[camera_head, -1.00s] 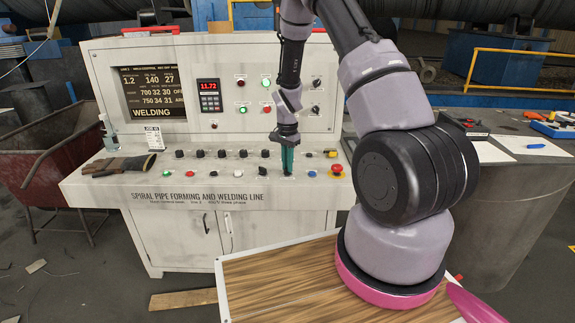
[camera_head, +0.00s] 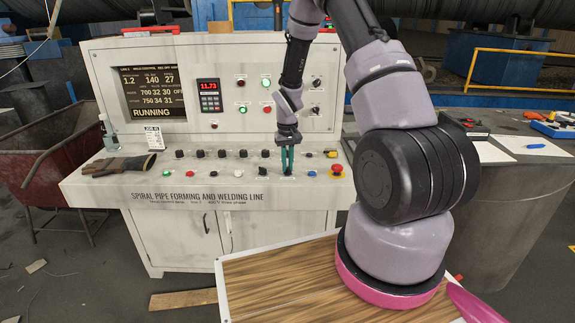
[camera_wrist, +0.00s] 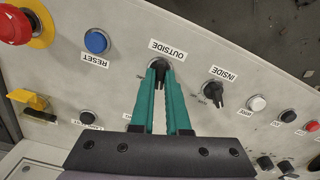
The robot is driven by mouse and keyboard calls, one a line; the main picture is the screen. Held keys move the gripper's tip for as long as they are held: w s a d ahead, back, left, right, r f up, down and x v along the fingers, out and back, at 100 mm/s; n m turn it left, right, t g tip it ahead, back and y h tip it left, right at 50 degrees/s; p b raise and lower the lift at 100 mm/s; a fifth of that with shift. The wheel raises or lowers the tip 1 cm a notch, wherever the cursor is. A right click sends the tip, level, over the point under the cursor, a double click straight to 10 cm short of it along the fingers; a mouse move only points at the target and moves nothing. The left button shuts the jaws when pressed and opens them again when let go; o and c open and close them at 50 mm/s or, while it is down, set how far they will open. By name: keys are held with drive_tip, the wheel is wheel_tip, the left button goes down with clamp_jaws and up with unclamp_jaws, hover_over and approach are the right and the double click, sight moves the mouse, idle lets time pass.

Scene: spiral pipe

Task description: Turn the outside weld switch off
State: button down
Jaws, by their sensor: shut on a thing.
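The outside weld switch (camera_wrist: 158,66) is a black rotary knob under the OUTSIDE label in the wrist view. My gripper (camera_wrist: 158,76) has its two green fingers closed around this knob, one on each side. The fingers cover most of the knob, so its pointer angle is hard to tell. In the head view my gripper (camera_head: 287,168) reaches down to the sloped panel of the console (camera_head: 130,190). The console screen (camera_head: 150,94) reads RUNNING.
The INSIDE switch (camera_wrist: 214,92) is a similar black knob close beside. A blue RESET button (camera_wrist: 96,41) and red emergency stop (camera_wrist: 14,26) are on the other side. Work gloves (camera_head: 120,165) lie on the panel's left end.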

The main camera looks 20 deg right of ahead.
sight(288, 168)
drive_tip(key=n, duration=0.5)
drive_tip(key=shift+n, duration=0.4)
idle(0.3)
drive_tip(key=c, duration=0.9)
unclamp_jaws()
drive_tip(key=shift+r, duration=0.1)
wheel_tip(288, 168, up, 11)
drive_tip(key=shift+f, duration=0.2)
